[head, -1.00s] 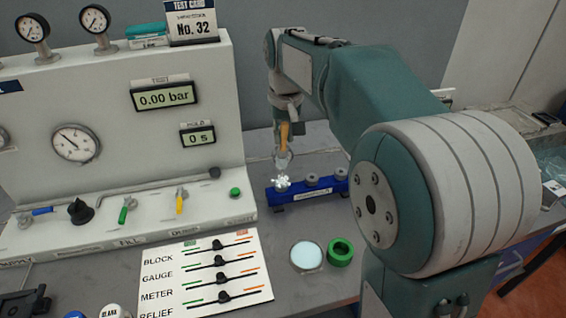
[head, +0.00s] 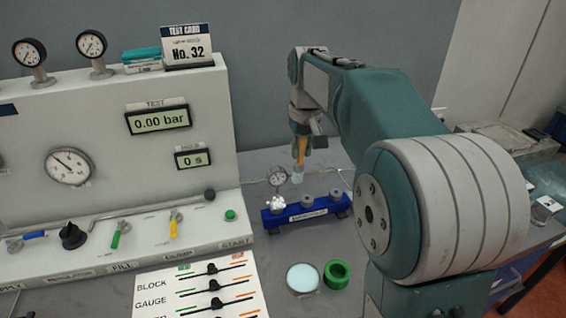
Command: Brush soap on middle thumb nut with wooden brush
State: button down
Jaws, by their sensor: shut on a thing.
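A blue block (head: 325,212) on the grey bench carries a row of grey thumb nuts. The middle thumb nut (head: 307,199) looks bare grey. The right nut (head: 336,195) also looks bare. White foam (head: 275,202) covers the left position, with a small dial gauge (head: 278,177) standing just above it. My gripper (head: 302,130) is shut on the wooden brush (head: 301,152), which hangs down nearly upright. The brush's pale tip (head: 297,174) is above and slightly left of the middle nut in the picture, apart from it. The fingers are small and partly hidden by the arm.
A round dish of pale blue liquid (head: 303,278) and a green ring (head: 337,274) sit on the bench in front of the block. The white test panel (head: 110,170) with valves and gauges stands left. A lever card (head: 200,287) lies at front.

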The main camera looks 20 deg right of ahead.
notch_tip(320, 180, down, 6)
jog(key=d, duration=0.3)
jog(key=shift+r, duration=0.25)
jog(key=shift+f, duration=0.6)
dwell(1.4)
jog(key=shift+w+r, duration=0.1)
jog(key=shift+w, duration=0.25)
jog(key=shift+s, duration=0.1)
jog(key=shift+s, duration=0.55)
jog(key=shift+w, duration=0.1)
jog(key=shift+w, duration=0.5)
